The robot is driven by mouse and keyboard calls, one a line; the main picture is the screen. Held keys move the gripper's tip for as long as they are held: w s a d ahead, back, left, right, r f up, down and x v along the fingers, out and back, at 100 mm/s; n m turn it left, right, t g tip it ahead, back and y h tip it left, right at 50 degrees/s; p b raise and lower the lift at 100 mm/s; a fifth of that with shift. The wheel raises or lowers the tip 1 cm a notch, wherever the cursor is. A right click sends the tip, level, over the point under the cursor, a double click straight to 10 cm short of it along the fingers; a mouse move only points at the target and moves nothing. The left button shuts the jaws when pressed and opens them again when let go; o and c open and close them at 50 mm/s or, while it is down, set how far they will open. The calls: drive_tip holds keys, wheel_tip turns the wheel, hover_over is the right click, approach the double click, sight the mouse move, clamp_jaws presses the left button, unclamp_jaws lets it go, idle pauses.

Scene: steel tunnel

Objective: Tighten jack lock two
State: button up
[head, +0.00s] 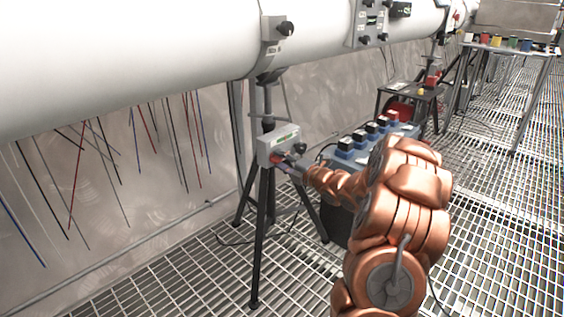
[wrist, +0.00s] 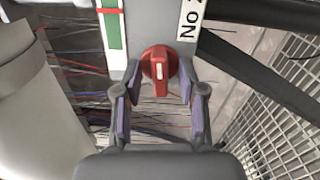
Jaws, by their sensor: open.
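The jack's grey lock box (head: 272,147) sits on a black tripod stand (head: 262,220) under the white pipe. In the wrist view, a red round lock knob (wrist: 159,62) with a white mark on its grip is on the box face, beside a white label (wrist: 188,22) reading "No" and a partly cut-off figure. My gripper (wrist: 160,86) is open, with one finger on each side of the knob's lower part. I cannot tell whether the fingers touch it. In the head view my gripper (head: 287,166) is at the box's lower front, and the knob is mostly hidden.
The white pipe (head: 150,60) runs overhead. Behind my arm, a blue bench (head: 345,160) holds several dark-topped blocks. A table with coloured items (head: 510,46) stands far right. Thin coloured rods or wires (head: 130,160) line the wall. The floor is open steel grating (head: 490,200).

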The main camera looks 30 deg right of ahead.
drive_tip(key=shift+c, duration=0.2)
clamp_jaws()
drive_tip(key=shift+r+m+p, duration=0.1)
drive_tip(key=shift+m+p, duration=0.2)
drive_tip(key=shift+p, duration=0.35)
drive_tip(key=m+p, duration=0.3)
drive_tip(key=p, duration=0.2)
drive_tip(key=shift+r+m, duration=0.15)
drive_tip(key=shift+m, duration=0.25)
drive_tip(key=m+p, duration=0.5)
drive_tip(key=p, duration=0.2)
drive_tip(key=shift+m, duration=0.3)
drive_tip(key=m+p, duration=0.4)
drive_tip(key=p, duration=0.1)
drive_tip(key=shift+p, duration=0.35)
drive_tip(key=m+p, duration=0.4)
drive_tip(key=shift+f+m, duration=0.2)
drive_tip(key=shift+m, duration=0.2)
